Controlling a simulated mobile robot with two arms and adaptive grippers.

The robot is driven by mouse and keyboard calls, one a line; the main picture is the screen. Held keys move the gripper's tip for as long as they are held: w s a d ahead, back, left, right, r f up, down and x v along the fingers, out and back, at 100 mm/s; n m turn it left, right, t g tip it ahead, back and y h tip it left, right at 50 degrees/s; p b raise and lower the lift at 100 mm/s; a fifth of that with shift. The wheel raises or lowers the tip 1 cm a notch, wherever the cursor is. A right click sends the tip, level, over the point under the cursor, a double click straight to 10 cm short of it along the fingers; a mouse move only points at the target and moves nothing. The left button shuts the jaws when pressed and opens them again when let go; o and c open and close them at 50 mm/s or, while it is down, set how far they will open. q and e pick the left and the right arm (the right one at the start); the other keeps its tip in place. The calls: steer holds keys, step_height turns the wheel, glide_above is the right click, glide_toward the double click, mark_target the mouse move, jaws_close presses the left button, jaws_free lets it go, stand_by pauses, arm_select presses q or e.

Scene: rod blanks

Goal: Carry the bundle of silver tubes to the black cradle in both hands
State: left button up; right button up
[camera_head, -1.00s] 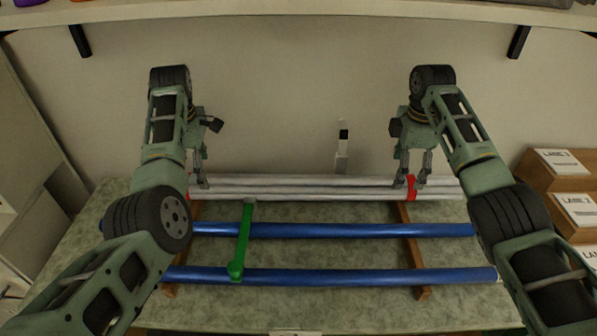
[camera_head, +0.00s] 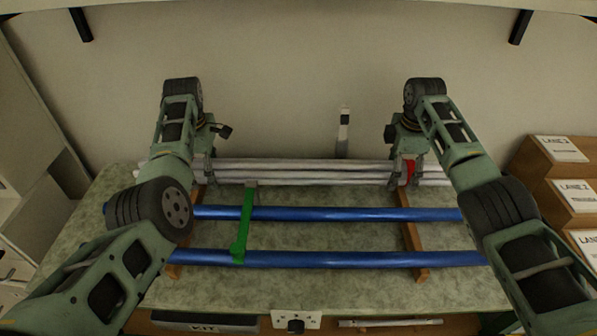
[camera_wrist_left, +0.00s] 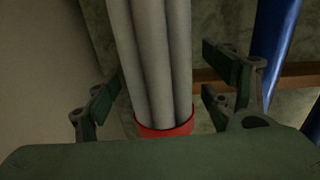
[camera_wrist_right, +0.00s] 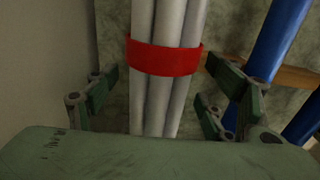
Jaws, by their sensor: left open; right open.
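The bundle of silver tubes (camera_head: 300,172) lies across the back of the bench on wooden bars. A red band (camera_head: 408,172) wraps it near its right end; another red band (camera_wrist_left: 164,125) shows in the left wrist view. My left gripper (camera_head: 205,172) is open, with its fingers on either side of the bundle (camera_wrist_left: 152,50). My right gripper (camera_head: 406,168) is open, with its fingers on either side of the bundle (camera_wrist_right: 165,103) beside a red band (camera_wrist_right: 165,58). I cannot make out the black cradle in these frames.
Wooden bars (camera_head: 412,235) run beneath. Labelled wooden steps (camera_head: 560,185) stand at the right. A wall closes off the back.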

arm_select(q)
steer(key=shift+w+f, duration=0.1)
steer(key=shift+f, duration=0.4)
arm_select(e)
steer(key=shift+w+f, duration=0.1)
steer(key=shift+f, duration=0.4)
arm_select(q)
steer(key=shift+c, duration=1)
arm_select(e)
steer(key=shift+r, duration=0.1)
steer(key=shift+c, duration=1)
arm_select(q)
steer(key=c, duration=1.6)
arm_select(e)
steer(key=c, duration=1.5)
arm_select(q)
steer(key=shift+o, duration=0.2)
steer(key=shift+r, duration=0.1)
arm_select(e)
steer(key=shift+c, duration=0.2)
